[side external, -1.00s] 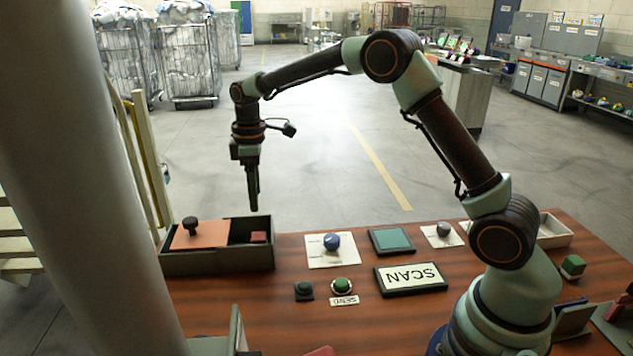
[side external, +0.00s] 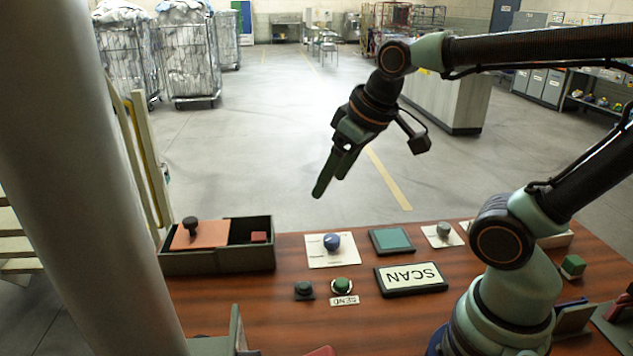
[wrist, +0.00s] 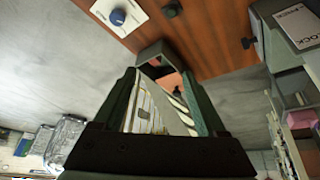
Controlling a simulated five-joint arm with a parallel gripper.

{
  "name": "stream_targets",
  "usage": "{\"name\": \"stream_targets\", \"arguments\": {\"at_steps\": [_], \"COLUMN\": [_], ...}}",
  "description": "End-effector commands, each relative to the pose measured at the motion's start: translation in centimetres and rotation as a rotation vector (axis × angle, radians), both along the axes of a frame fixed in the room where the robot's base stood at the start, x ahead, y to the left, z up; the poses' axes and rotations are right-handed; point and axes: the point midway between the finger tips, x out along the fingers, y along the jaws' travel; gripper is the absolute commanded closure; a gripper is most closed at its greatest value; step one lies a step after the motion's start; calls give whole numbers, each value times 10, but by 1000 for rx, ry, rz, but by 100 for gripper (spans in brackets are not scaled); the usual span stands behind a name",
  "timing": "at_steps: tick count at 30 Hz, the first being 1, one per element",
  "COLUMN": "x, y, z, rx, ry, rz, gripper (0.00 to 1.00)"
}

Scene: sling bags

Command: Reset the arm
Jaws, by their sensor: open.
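My gripper (side external: 332,184) hangs in the air above the far edge of the table, tilted down and to the left in the side view. Its dark green fingers are apart, with nothing held between them. In the wrist view the two fingers (wrist: 163,90) stand apart, and the open box shows beyond them. The fingertips are well clear of the table and touch nothing.
A grey post (side external: 90,180) stands at left.

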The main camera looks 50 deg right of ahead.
Motion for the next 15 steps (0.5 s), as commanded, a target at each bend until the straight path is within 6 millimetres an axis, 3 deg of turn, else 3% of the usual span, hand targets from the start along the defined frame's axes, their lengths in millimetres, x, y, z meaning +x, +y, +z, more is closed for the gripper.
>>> {"name": "stream_targets", "arguments": {"at_steps": [6,15], "x": [-15,-16], "y": [0,0], "z": [-8,-8], "rx": [27,27], "ry": [-38,-38], "rz": [-50,-53], "gripper": [26,26]}}
